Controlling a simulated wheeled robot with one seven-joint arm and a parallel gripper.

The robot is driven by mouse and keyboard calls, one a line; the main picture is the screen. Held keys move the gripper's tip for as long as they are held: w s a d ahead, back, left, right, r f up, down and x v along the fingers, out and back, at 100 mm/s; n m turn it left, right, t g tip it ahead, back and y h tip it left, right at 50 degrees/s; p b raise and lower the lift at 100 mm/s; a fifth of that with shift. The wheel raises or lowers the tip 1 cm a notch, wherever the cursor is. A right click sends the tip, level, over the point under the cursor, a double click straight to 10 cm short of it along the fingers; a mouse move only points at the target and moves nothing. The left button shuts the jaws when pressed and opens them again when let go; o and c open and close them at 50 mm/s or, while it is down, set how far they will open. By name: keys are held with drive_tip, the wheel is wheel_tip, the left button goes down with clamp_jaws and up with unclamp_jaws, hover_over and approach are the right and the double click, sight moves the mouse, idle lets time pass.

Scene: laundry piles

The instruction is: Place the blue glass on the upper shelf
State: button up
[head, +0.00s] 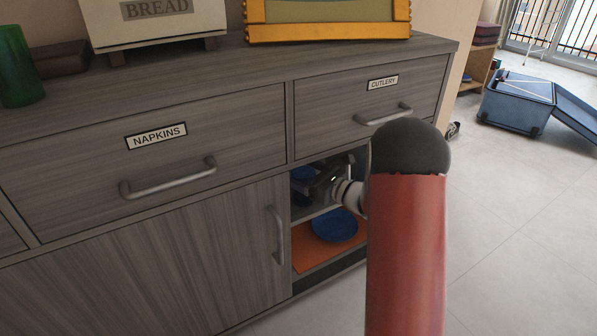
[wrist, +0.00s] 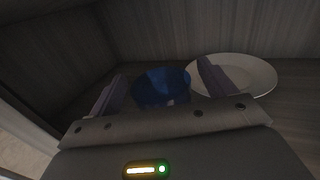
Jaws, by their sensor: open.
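The blue glass (wrist: 160,92) stands in the upper compartment of the sideboard, and it shows in the head view as a dark blue shape (head: 303,173) partly behind my gripper. My gripper (wrist: 161,72) is open, with one purple finger on each side of the glass in the wrist view. Whether either finger touches the glass cannot be told. In the head view my gripper (head: 308,185) reaches into the open upper compartment. The upper shelf (head: 322,208) runs beneath it. The base of the glass is hidden by my gripper.
A white plate (wrist: 252,72) lies right of the glass inside the compartment. Below, a blue plate (head: 334,226) sits on an orange mat (head: 309,253). The closed door (head: 190,250) is to the left and the CUTLERY drawer (head: 345,110) above.

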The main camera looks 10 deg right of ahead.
drive_tip(key=v, duration=0.9)
drive_tip(key=shift+s+d, duration=0.25)
drive_tip(key=shift+s, duration=0.05)
